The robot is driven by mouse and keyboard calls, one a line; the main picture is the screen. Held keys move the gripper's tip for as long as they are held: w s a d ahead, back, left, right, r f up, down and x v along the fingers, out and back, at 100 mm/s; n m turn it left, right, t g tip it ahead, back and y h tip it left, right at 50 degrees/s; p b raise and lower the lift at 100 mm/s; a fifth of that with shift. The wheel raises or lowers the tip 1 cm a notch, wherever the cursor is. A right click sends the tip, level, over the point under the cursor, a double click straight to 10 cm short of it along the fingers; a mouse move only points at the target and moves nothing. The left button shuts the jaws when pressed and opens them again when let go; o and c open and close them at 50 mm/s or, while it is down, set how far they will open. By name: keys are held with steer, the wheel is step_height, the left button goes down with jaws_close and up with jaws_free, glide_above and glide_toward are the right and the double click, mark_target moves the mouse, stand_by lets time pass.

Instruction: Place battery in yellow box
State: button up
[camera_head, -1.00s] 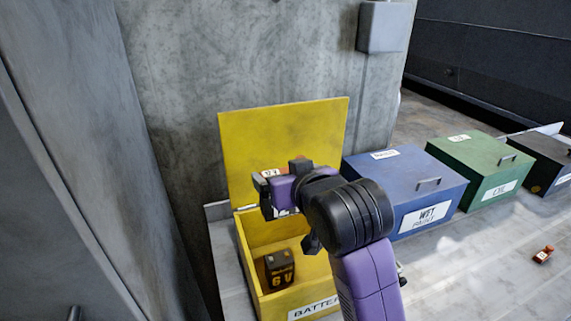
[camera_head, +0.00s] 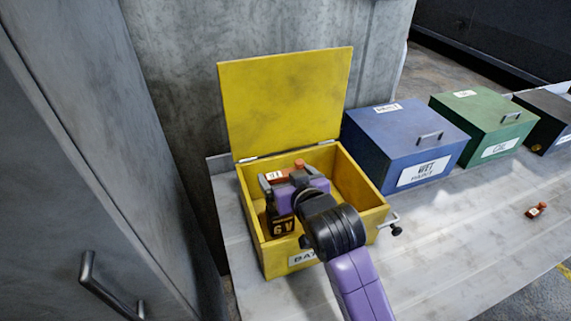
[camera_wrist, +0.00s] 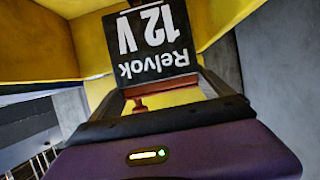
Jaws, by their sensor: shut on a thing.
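The yellow box (camera_head: 362,203) stands with its lid (camera_head: 287,100) raised. My gripper (camera_head: 284,181) is inside the box opening, toward its back left, and is shut on a battery (camera_head: 290,171) with a reddish top. In the wrist view that battery (camera_wrist: 150,42) shows a black face reading "Relvok 12 V", upside down in the picture. Yellow walls surround it there. My gripper hides whether the held battery touches the box floor.
A blue box (camera_head: 405,142) and a green box (camera_head: 486,125) stand shut to the right, with a dark box (camera_head: 547,118) beyond. A small red-brown object (camera_head: 536,210) lies on the bench at the right. A concrete wall is behind, a grey door (camera_head: 80,200) at the left.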

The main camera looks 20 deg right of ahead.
steer(key=shift+f, duration=0.25)
steer(key=shift+f, duration=0.15)
steer(key=o, duration=1.8)
steer(key=shift+f, duration=0.2)
steer(key=shift+r, duration=0.25)
steer(key=b+v, duration=0.1)
steer(key=v, duration=1.1)
steer(key=shift+f, duration=0.1)
